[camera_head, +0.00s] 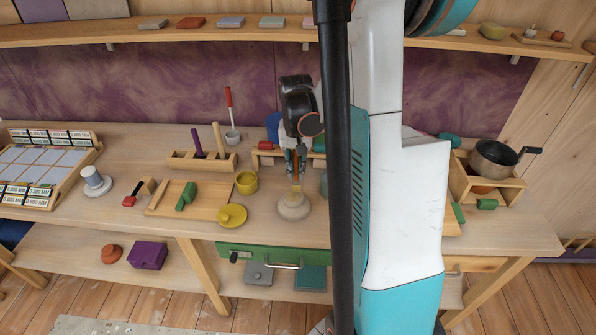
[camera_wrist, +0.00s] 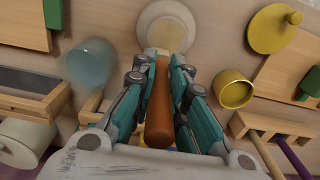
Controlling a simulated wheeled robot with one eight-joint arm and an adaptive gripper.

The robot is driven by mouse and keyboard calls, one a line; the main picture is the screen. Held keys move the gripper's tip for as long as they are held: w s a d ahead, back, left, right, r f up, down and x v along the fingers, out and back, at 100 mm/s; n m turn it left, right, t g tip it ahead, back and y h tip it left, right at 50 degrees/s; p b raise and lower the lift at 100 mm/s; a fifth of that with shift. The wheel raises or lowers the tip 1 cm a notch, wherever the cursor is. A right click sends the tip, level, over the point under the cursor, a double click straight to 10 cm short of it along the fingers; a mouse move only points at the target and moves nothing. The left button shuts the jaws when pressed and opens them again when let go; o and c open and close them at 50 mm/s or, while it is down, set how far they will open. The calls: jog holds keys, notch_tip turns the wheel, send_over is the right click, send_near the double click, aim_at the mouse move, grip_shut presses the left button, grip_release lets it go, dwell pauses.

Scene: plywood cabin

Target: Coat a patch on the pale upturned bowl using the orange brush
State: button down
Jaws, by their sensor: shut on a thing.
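The orange brush (camera_wrist: 159,105) is held between the teal fingers of my gripper (camera_wrist: 162,78) in the wrist view, its handle toward the camera and its pale tip pointing at the bowl. In the head view, my gripper (camera_head: 296,164) is above the bowl, with the brush (camera_head: 295,187) hanging down below the fingers. The pale upturned bowl (camera_head: 293,207) rests on the bench directly below the brush. It also shows at the top of the wrist view (camera_wrist: 174,15), partly behind the brush tip. I cannot tell whether the tip touches the bowl.
A yellow cup (camera_head: 246,184) and yellow lid (camera_head: 231,216) stand left of the bowl. A translucent bluish cup (camera_wrist: 90,63) is on the other side. A wooden rack (camera_head: 203,163) and board (camera_head: 212,199) lie farther left. My arm hides the bench to the right.

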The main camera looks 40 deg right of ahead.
aim_at(296, 156)
jog(key=shift+w+d, duration=0.25)
jog(key=shift+w+d+r, duration=0.15)
jog(key=shift+d+r, duration=0.05)
jog(key=shift+r, duration=0.05)
jog(key=r+p, duration=0.2)
jog(key=r, duration=0.1)
jog(key=shift+s+a+r, duration=0.2)
jog(key=shift+w+d+r+p, duration=0.1)
jog(key=shift+r+p, duration=1.3)
jog(key=shift+r, duration=0.75)
